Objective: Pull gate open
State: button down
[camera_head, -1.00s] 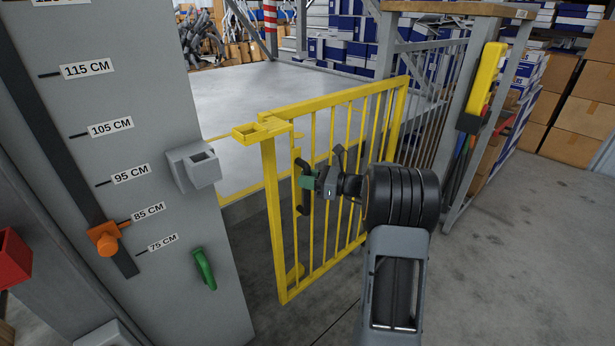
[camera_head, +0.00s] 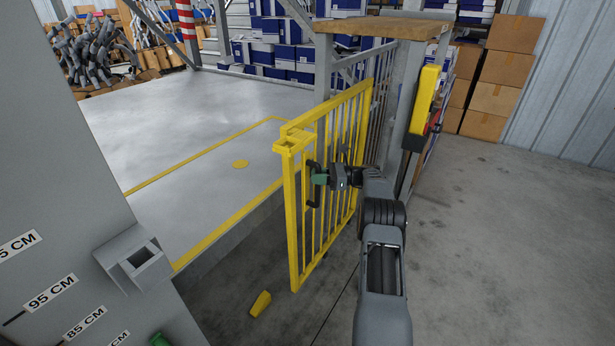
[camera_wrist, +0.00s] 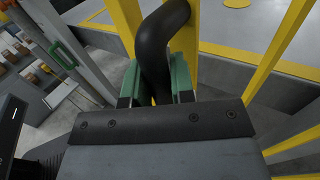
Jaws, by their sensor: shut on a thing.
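The yellow barred gate (camera_head: 334,165) stands in the middle of the head view, swung away from the grey post on the left, with a wide gap between them. A black curved handle (camera_head: 313,186) is on its free-edge side. My gripper (camera_head: 320,179), with green fingers, is shut on this handle. In the wrist view the thick black handle (camera_wrist: 158,50) passes between the two green fingertips of my gripper (camera_wrist: 156,78). Yellow gate bars show behind it.
The grey post has a latch box (camera_head: 138,262) and height marks. A small yellow block (camera_head: 260,304) lies on the floor below the gate. A raised platform (camera_head: 190,120) lies behind. A railing (camera_head: 385,95) stands at the gate's far end. Floor at right is clear.

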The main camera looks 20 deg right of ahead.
jog(key=shift+w+d, duration=0.3)
jog(key=shift+d, duration=0.25)
jog(key=c, duration=1)
grip_release()
jog(key=shift+a, duration=0.15)
jog(key=shift+r, duration=0.1)
